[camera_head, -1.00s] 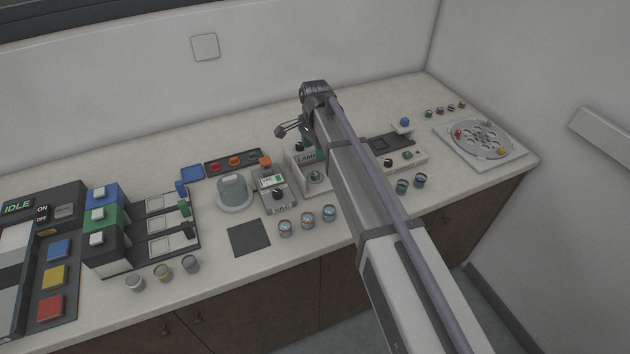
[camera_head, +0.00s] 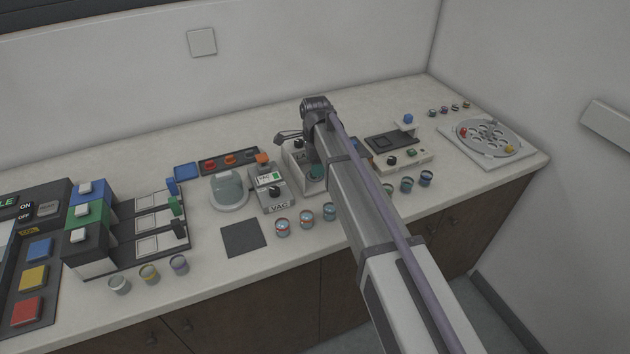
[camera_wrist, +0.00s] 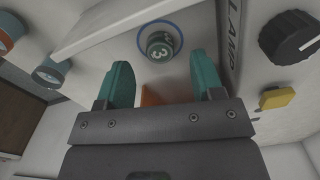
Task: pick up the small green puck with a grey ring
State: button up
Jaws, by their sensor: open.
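A small green puck (camera_wrist: 158,43) with a greyish top marked "3" stands inside a blue ring on the white face of the LAMP unit in the wrist view. A grey ring on it is hard to make out. My gripper (camera_wrist: 163,66) is open, with two teal fingers apart. The puck lies just beyond the fingertips, roughly centred between them, and the fingers do not appear to touch it. In the head view my arm covers part of the LAMP unit (camera_head: 298,180), and the gripper is mostly hidden.
The LAMP unit's black knob (camera_wrist: 290,37) and yellow button (camera_wrist: 277,99) are close at right. Cups (camera_head: 306,219) stand along the front of the counter. The VAC unit (camera_head: 269,188) is to the left. A dark square mat (camera_head: 243,239) lies clear.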

notch_tip(320, 180, down, 3)
jog(key=shift+f+b, duration=0.2)
jog(key=shift+b, duration=0.65)
jog(key=shift+r, duration=0.25)
jog(key=c, duration=1)
